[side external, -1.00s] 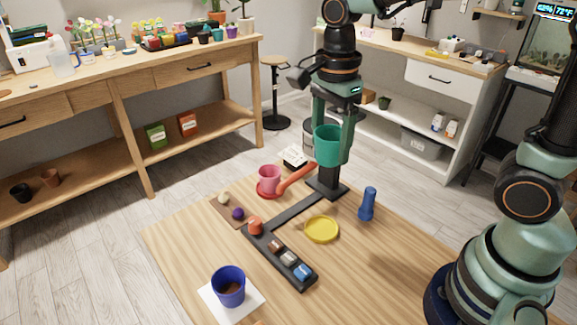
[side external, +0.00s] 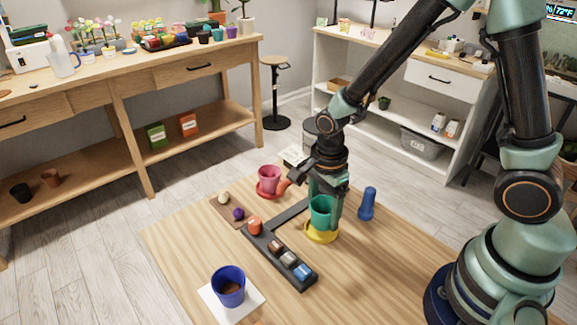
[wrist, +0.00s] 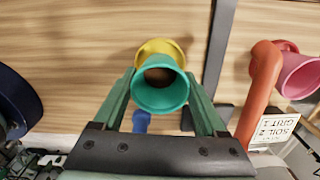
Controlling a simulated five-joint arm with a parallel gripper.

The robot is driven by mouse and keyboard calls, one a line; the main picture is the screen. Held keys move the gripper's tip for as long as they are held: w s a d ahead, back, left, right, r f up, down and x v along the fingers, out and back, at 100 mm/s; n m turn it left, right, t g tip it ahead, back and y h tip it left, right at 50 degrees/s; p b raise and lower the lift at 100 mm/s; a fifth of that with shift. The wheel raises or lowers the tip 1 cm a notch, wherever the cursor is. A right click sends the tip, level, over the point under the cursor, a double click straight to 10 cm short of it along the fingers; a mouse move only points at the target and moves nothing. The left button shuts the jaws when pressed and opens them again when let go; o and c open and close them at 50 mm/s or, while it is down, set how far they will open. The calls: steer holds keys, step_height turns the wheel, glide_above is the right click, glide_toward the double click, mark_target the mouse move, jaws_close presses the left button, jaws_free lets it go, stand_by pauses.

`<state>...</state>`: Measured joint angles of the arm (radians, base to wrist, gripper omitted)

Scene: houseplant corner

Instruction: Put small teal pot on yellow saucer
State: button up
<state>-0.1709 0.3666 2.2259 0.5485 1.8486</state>
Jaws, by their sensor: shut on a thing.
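The small teal pot (side external: 320,211) is upright between the fingers of my gripper (side external: 326,208), which is shut on it. The wrist view also shows the teal pot (wrist: 160,98) between the two green fingers of my gripper (wrist: 160,84), open end toward the camera. The yellow saucer (side external: 321,237) lies on the wooden table directly below the pot, partly covered by it in the side view. In the wrist view the saucer (wrist: 160,46) shows past the pot's far rim. I cannot tell whether the pot's base touches the saucer.
A blue bottle-like thing (side external: 367,204) stands right of the saucer. A pink pot (side external: 269,177) on a red saucer is behind left. A blue pot (side external: 228,285) stands on white paper. The table's front right is clear.

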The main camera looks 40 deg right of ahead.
steer(key=shift+f, duration=0.85)
steer(key=shift+f, duration=0.2)
steer(key=o, duration=1.3)
steer(key=shift+r, duration=0.1)
